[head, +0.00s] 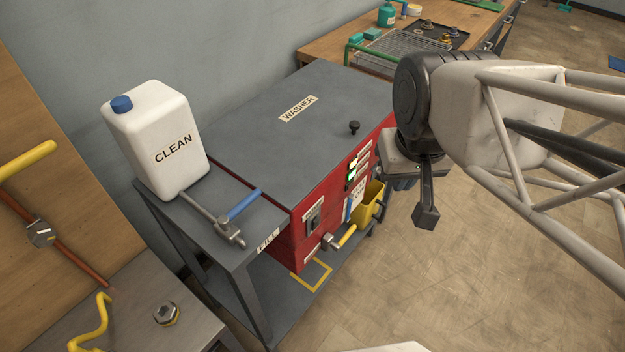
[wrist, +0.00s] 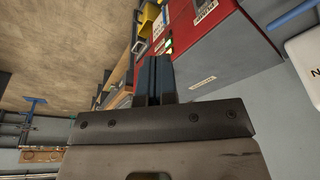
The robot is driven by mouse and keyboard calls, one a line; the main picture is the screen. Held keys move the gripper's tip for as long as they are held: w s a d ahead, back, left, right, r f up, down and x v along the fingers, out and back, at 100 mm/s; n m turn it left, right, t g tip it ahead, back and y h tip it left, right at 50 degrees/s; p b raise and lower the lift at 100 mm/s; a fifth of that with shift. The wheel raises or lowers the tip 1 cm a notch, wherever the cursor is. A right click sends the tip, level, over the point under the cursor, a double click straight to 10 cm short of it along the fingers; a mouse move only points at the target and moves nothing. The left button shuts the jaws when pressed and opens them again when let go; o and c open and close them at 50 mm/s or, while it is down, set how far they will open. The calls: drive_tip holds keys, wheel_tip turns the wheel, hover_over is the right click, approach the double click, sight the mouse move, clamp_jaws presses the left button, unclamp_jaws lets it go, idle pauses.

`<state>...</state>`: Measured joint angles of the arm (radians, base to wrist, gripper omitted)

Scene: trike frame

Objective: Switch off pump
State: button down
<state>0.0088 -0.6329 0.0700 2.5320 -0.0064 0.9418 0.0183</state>
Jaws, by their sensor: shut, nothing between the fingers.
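The red washer (head: 297,240) has a grey lid marked WASHER. A separate dark switch (head: 314,217) sits lower on the panel. In the wrist view the washer (wrist: 212,50) is at the upper right, with a green light (wrist: 169,46) just beyond my fingertips. My gripper (wrist: 154,58) is shut and empty, near the panel. In the head view my arm hides part of it; contact cannot be told.
A yellow container (head: 368,203) hangs at the panel's right end. A yellow-handled valve (head: 346,236) sticks out low in front. A wire rack (head: 400,50) lies behind. Open floor (head: 450,290) is at right.

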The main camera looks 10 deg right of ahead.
drive_tip(key=w+a+f+m+y, duration=0.2)
drive_tip(key=f+m+y, duration=0.2)
drive_tip(key=f+m, duration=0.3)
drive_tip(key=w+a+f+m+y, duration=0.25)
drive_tip(key=f+m, duration=0.25)
drive_tip(key=f, duration=0.3)
drive_tip(key=w+d+f+m+t, duration=0.1)
drive_tip(key=d+f+m+t, duration=0.1)
drive_tip(key=f+m, duration=0.4)
drive_tip(key=w+d+f+m+t, duration=0.1)
drive_tip(key=d+f+m+t, duration=0.1)
drive_tip(key=f+m, duration=0.4)
drive_tip(key=shift+f+m+t+y, duration=0.3)
drive_tip(key=shift+m+y, duration=0.05)
drive_tip(key=shift+m, duration=1.05)
drive_tip(key=shift+a+f, duration=0.1)
approach(317, 223)
drive_tip(key=shift+x, duration=3.25)
